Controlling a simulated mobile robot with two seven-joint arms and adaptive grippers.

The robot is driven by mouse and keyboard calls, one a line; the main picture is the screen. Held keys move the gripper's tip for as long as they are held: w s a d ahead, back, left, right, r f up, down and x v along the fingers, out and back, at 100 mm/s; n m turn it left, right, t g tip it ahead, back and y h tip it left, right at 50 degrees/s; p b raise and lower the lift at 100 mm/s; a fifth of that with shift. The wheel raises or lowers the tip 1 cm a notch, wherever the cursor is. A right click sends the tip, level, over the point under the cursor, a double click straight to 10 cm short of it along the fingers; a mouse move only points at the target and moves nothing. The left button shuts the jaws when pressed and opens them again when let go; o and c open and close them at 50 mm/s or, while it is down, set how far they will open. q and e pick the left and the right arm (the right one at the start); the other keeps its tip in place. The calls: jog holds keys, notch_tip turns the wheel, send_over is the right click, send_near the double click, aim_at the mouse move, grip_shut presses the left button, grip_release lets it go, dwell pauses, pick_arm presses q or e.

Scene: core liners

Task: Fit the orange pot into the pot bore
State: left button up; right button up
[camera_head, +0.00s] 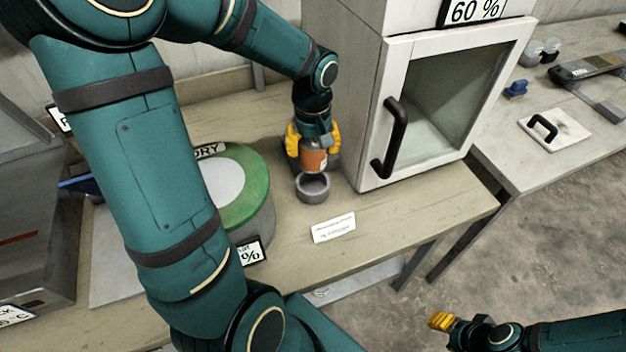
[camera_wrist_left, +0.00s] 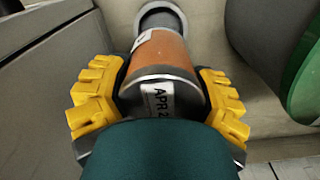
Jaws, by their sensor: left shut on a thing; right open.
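The orange pot (camera_head: 313,161), with a grey band and a white label, is held upright or nearly so by my left gripper (camera_head: 314,148). The wrist view shows the yellow fingers on both sides of the pot (camera_wrist_left: 165,50), with part of the label reading "APR 2". The pot bore is the opening of a grey ring (camera_head: 312,192) on the bench. The pot's lower end overlaps the ring's back rim in the head view; I cannot tell whether they touch. The ring (camera_wrist_left: 160,10) shows beyond the pot in the wrist view. My right gripper (camera_head: 442,320) is open and empty at lower right.
A white cabinet (camera_head: 365,95) with a black handle (camera_head: 390,138) stands close right of my left gripper. A green-rimmed round container (camera_head: 255,180) stands left of the ring. A white card (camera_head: 333,228) lies in front on the bench. A second bench (camera_head: 520,165) is at right.

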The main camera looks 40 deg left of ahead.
pick_arm(q)
notch_tip(320, 180, down, 10)
jog(key=shift+r+b, duration=0.2)
jog(key=shift+b, duration=1.05)
jog(key=shift+r, duration=0.1)
jog(key=shift+s, duration=0.1)
jog(key=o, duration=1.4)
jog(key=shift+c, duration=0.2)
jog(key=shift+r, duration=0.2)
notch_tip(320, 180, up, 12)
jog(key=p, duration=0.3)
jog(key=shift+f, duration=0.15)
